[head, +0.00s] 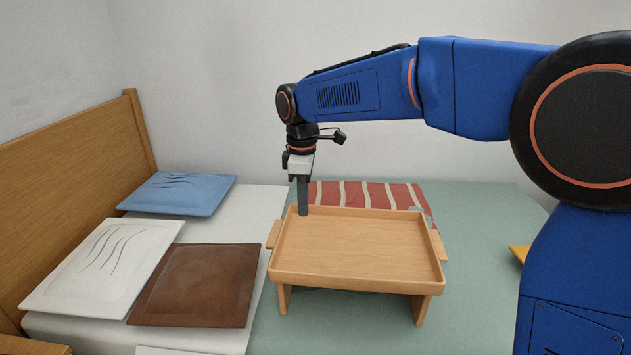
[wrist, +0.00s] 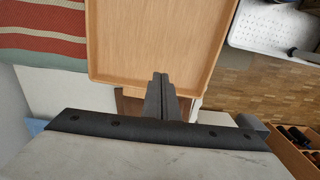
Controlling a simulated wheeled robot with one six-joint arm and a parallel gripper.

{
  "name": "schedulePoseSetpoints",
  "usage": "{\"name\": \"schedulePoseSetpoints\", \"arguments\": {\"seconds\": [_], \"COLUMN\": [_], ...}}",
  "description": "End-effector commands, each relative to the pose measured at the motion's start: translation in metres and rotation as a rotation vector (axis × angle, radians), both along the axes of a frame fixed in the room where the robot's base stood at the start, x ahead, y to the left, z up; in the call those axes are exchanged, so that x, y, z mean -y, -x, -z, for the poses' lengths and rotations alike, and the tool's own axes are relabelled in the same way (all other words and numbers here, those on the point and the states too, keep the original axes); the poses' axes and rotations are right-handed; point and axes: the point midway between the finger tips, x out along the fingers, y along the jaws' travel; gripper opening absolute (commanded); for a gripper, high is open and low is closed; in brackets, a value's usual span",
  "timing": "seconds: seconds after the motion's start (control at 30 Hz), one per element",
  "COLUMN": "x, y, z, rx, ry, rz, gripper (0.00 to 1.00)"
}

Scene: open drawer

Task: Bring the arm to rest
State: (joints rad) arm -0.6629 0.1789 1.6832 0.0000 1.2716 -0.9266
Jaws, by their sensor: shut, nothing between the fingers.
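My gripper (head: 303,212) points straight down at the back left corner of a wooden bed tray (head: 355,250). In the wrist view the gripper (wrist: 160,78) shows two dark fingers pressed together with nothing between them. The fingertips overlap the edge of the tray (wrist: 160,30) in both views; I cannot tell whether they touch it. My blue arm reaches in from the right, over the bed.
The tray stands on legs on the bed's green cover (head: 490,215). Blue (head: 180,194), white (head: 100,268) and brown (head: 195,285) cushions lie at the left by the wooden headboard (head: 70,190). A red striped cloth (head: 365,195) lies behind the tray. The air above the tray is free.

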Motion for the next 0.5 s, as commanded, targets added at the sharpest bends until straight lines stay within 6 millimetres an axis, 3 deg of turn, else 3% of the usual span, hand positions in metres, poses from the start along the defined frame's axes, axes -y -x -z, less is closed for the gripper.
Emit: {"name": "schedulePoseSetpoints", "arguments": {"seconds": [0.27,0.5], "x": [0.093,0.173], "y": [0.021,0.054], "z": [-0.026,-0.037], "rx": [0.052,0.100], "ry": [-0.043,-0.087], "rz": [0.251,0.499], "gripper": [0.00,0.00]}}
